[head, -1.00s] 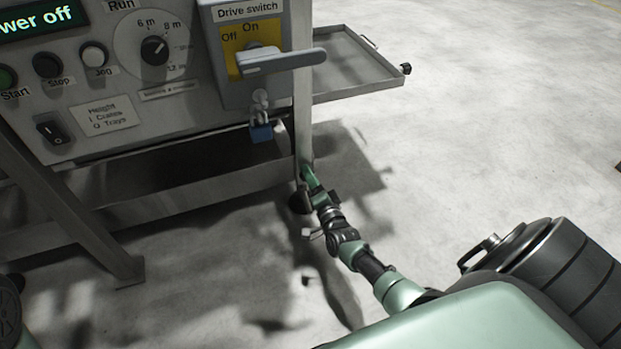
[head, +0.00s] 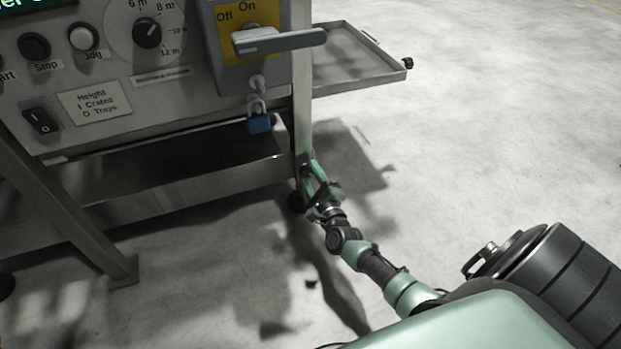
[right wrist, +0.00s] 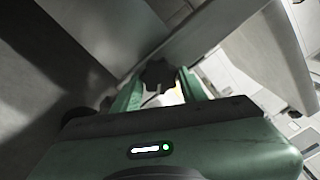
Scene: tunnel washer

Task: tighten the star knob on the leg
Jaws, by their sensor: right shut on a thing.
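The star knob (right wrist: 158,74) is dark and lobed, and sits against the metal leg in the right wrist view. The leg (head: 302,105) is an upright grey post at the right end of the machine in the head view. My right gripper (right wrist: 160,88) has its two green fingers on either side of the knob and is shut on it. In the head view my right gripper (head: 311,178) is at the lower part of the leg, where the knob is too small and covered to make out. My left gripper is not in view.
The control panel (head: 105,135) is above and left of the leg, with a drive switch (head: 275,40) and a blue padlock (head: 260,123). A metal tray (head: 360,75) sticks out to the right. The floor on the right is open.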

